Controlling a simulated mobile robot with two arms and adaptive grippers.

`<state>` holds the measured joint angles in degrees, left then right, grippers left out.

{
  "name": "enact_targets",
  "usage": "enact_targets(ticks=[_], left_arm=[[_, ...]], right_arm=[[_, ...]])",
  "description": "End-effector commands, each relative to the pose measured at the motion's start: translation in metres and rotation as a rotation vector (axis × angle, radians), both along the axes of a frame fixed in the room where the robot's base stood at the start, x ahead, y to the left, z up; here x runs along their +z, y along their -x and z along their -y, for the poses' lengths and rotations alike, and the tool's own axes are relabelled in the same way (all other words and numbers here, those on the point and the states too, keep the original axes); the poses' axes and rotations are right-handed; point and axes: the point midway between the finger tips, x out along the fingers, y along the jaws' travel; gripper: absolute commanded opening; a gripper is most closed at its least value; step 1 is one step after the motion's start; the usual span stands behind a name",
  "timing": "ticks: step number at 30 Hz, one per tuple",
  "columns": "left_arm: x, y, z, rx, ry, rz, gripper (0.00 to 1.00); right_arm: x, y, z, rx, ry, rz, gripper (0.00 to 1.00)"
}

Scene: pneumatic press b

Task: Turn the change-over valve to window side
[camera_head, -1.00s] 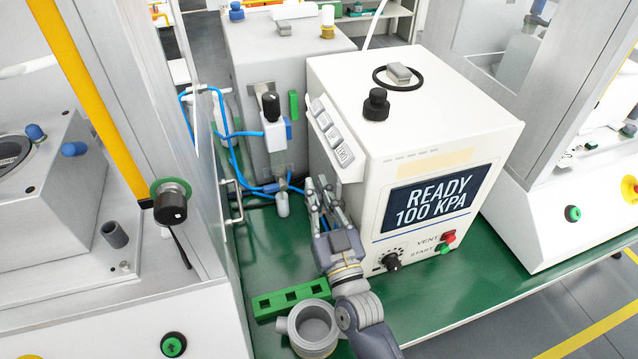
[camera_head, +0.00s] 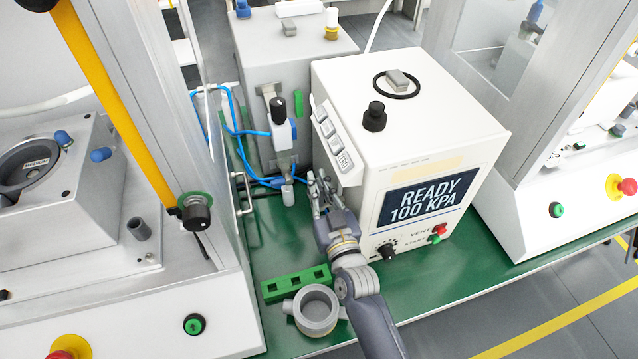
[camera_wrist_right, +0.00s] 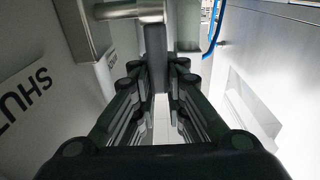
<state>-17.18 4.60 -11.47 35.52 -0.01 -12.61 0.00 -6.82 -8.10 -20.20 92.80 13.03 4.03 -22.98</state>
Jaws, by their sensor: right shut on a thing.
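A dark grey lever (camera_wrist_right: 156,50) on a round metal shaft (camera_wrist_right: 125,10) sticks out from the white box with the "SHUT" label (camera_wrist_right: 30,88) in the right wrist view. I take this lever for the change-over valve's handle. My right gripper (camera_wrist_right: 156,80) is shut on the lever, its fingertips on both sides of it. In the head view my right gripper (camera_head: 320,192) is at the left side of the white press unit (camera_head: 410,130), whose screen reads "READY 100 KPA". There the lever is hidden by the gripper and the unit. My left gripper is not in view.
A grey box (camera_head: 285,70) with a black-knobbed regulator (camera_head: 280,110) and blue hoses (camera_head: 232,120) stands behind left. A green block (camera_head: 296,284) and a grey ring-shaped part (camera_head: 317,311) lie near my right arm. A framed machine (camera_head: 150,230) borders the left side.

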Motion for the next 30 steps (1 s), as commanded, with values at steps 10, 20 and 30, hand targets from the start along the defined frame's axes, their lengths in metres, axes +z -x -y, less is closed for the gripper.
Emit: enact_targets(ticks=[10, 20, 30], left_arm=[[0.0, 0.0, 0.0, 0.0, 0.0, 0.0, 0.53], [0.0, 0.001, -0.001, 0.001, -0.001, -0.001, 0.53], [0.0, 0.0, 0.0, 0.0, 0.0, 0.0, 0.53]], right_arm=[[0.0, 0.0, 0.0, 0.0, 0.0, -0.001, 0.33], [-0.003, 0.021, 0.007, 0.001, 0.003, -0.003, 0.33], [-0.006, 0.087, 0.028, 0.001, 0.002, -0.005, 0.33]])
